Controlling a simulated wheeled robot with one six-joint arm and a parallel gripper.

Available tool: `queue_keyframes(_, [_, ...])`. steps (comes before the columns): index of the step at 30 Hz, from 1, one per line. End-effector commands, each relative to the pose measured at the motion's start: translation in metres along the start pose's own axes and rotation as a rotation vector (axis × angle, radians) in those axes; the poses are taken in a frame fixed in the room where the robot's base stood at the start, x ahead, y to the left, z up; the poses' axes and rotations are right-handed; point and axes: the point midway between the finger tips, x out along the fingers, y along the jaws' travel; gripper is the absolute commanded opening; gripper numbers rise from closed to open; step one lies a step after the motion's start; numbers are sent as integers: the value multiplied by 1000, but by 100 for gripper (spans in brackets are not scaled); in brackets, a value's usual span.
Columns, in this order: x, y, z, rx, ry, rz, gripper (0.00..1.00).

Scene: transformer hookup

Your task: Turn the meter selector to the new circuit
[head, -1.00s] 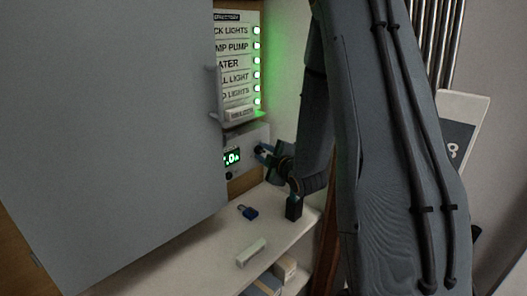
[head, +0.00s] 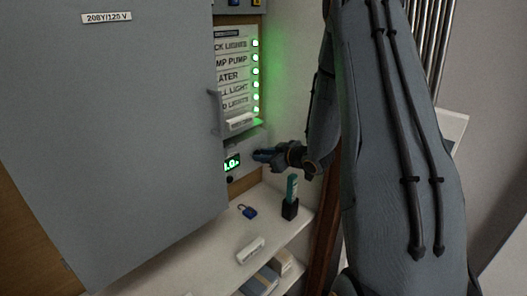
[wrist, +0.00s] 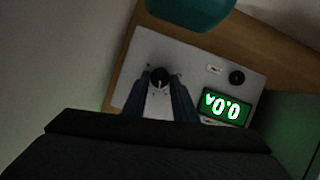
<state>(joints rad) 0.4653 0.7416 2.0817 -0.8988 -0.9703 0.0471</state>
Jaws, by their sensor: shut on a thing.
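The meter panel (wrist: 205,65) is a light plate with a lit green display (wrist: 220,109) and a round black selector knob (wrist: 160,77). In the wrist view my gripper (wrist: 164,88) has its two fingers on either side of the knob, shut on it. Which mark the knob points to is too small to tell. In the head view my gripper (head: 262,155) reaches the panel from the right, beside the lit display (head: 231,163), and hides the knob.
A grey cabinet door (head: 110,130) stands open at the left. Labelled circuit rows with green lights (head: 255,72) are above the meter. On the shelf (head: 215,225) are a blue padlock (head: 247,211), a white block (head: 251,250) and a black holder with a teal item (head: 291,188).

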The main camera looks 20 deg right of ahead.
Motion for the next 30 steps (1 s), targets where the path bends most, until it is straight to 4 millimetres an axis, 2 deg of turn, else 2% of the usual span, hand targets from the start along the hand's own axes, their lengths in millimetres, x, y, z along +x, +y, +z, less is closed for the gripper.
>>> queue_keyframes(12, [0,2,-1,167,2,-70,3])
queue_keyframes(28, [1,2,0,189,2,-79,3])
queue_keyframes(29, [1,2,0,189,2,-79,27])
queue_keyframes(30, [1,2,0,189,2,-79,34])
